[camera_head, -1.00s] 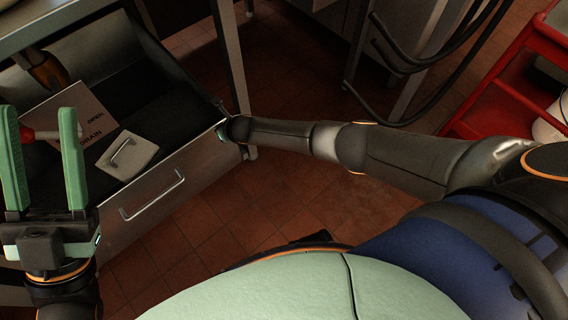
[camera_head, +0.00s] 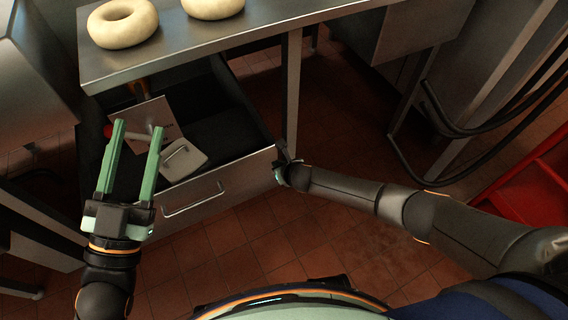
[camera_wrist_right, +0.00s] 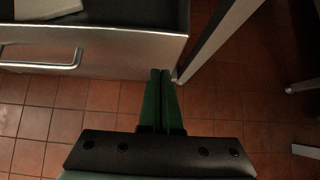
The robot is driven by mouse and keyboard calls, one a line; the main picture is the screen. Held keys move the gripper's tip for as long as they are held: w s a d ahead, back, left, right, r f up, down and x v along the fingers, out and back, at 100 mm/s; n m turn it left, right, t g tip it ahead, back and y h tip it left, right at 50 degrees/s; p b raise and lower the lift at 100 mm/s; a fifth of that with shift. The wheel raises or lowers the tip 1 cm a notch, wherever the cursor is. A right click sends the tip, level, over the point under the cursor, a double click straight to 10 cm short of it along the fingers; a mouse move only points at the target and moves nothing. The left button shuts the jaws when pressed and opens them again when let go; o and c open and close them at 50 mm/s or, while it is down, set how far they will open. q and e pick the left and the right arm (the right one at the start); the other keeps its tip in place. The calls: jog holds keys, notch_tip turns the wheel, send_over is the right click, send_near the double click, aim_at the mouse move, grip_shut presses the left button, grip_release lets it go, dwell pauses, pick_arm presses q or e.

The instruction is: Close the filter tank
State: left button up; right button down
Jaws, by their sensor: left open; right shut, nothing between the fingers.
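The filter tank (camera_head: 205,200) is a steel drawer with a dark inside and a bar handle (camera_head: 195,199) on its front. It is pulled out from under the steel table. My right gripper (camera_head: 281,163) is shut and empty at the right end of the tank's front. In the right wrist view its fingertips (camera_wrist_right: 160,73) meet the lower right edge of the tank front (camera_wrist_right: 120,50); I cannot tell whether they touch. My left gripper (camera_head: 137,127) is open and empty, above the tank's left part, hiding some of it.
In the tank lie a pale lid with a handle (camera_head: 184,160), a printed card (camera_head: 160,116) and a red-ended tool (camera_head: 108,131). Two dough rings (camera_head: 122,38) rest on the steel table (camera_head: 200,52). Dark hoses and a red cart (camera_head: 535,190) are at right.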

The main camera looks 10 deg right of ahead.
pick_arm(q)
notch_tip(320, 180, down, 20)
jog(key=a+n+g+y+p, duration=0.1)
jog(key=n+g+y+p, duration=0.2)
jog(key=g, duration=0.5)
jog(key=shift+n+y, duration=0.7)
jog(key=shift+y, duration=0.4)
pick_arm(e)
jog(key=shift+v, duration=2.75)
pick_arm(q)
jog(key=shift+r, duration=0.1)
pick_arm(e)
jog(key=shift+f, duration=0.1)
